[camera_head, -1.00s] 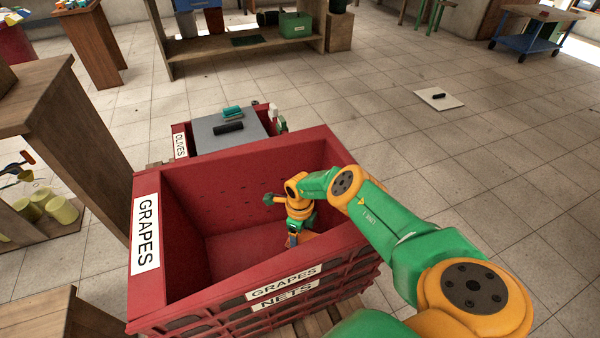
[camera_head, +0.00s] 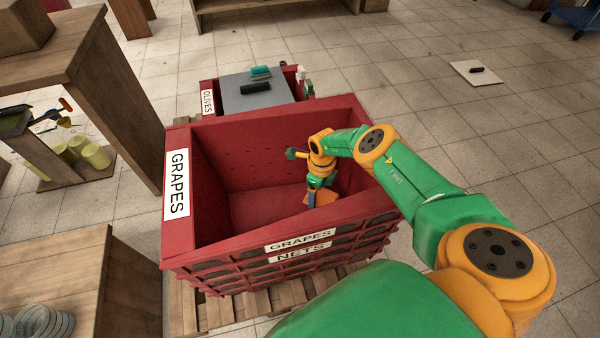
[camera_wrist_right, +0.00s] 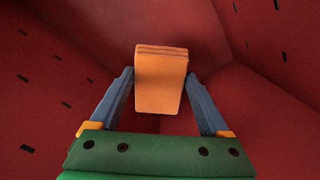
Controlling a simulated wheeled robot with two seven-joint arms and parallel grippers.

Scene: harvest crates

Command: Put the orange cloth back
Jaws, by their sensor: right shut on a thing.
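The orange cloth (camera_wrist_right: 160,82) is a folded block between the two blue fingers of my right gripper (camera_wrist_right: 160,85) in the right wrist view. The gripper is shut on it. In the head view the right gripper (camera_head: 311,198) reaches down inside the red grapes crate (camera_head: 178,240), and the cloth (camera_head: 322,198) shows low in the crate near its right front inner side. I cannot tell whether the cloth touches the crate floor. The rest of the crate's inside looks empty. My left gripper is not in view.
Wooden furniture (camera_head: 95,80) is at the left, with a wooden top (camera_head: 50,265) at lower left. A white board (camera_head: 474,73) lies on open tiled floor at right.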

